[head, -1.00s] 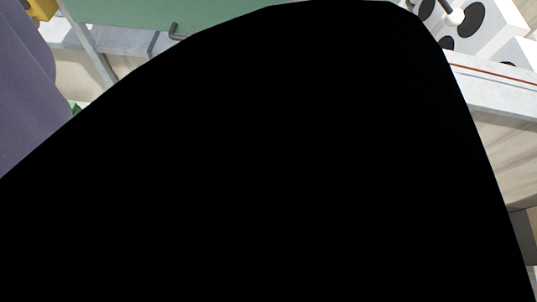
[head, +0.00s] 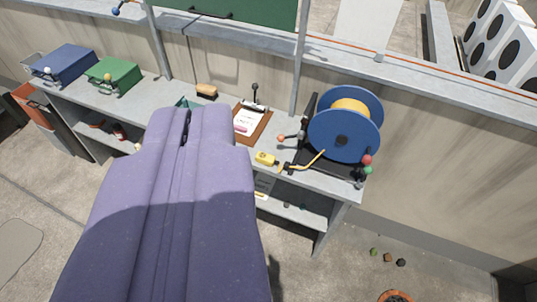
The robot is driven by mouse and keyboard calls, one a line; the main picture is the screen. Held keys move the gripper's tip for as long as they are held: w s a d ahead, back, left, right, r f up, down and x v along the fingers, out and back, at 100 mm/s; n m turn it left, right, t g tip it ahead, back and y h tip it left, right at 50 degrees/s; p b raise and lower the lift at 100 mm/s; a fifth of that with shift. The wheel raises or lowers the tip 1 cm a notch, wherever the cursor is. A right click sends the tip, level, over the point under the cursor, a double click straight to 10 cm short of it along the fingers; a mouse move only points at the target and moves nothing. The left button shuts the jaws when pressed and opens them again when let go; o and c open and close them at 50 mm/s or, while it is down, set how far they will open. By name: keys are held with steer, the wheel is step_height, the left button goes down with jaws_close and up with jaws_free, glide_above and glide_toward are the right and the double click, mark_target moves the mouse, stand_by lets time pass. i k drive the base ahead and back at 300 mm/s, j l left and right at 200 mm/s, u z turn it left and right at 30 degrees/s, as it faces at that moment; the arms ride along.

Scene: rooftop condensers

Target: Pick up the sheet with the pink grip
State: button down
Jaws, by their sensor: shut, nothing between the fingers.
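A white sheet (head: 249,119) lies on a brown board (head: 263,128) on the grey bench, right of centre. A small pink grip (head: 241,128) shows on the sheet's lower left part. My purple gripper (head: 188,110) reaches up from the bottom of the view, its tips to the left of the sheet in the picture. Its two fingers are together and empty. The gripper hides part of the bench, and may cover the board's left edge. I cannot tell its height above the bench.
A blue cable reel (head: 340,136) stands right of the board, with a yellow block (head: 266,159) near it. A tan brush-like block (head: 207,90) lies behind. Green (head: 113,76) and blue (head: 63,64) cases sit at left. A post (head: 300,60) rises behind the board.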

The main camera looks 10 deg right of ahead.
mark_target(246, 121)
steer(key=k+l, duration=0.15)
steer(key=k, duration=0.2)
steer(key=i+z, duration=0.1)
steer(key=i, duration=0.65)
steer(key=i+z, duration=0.1)
steer(key=i, duration=0.6)
steer(key=i+j, duration=0.2)
steer(key=i, duration=0.5)
steer(key=i+j+z, duration=0.15)
steer(key=i, duration=0.6)
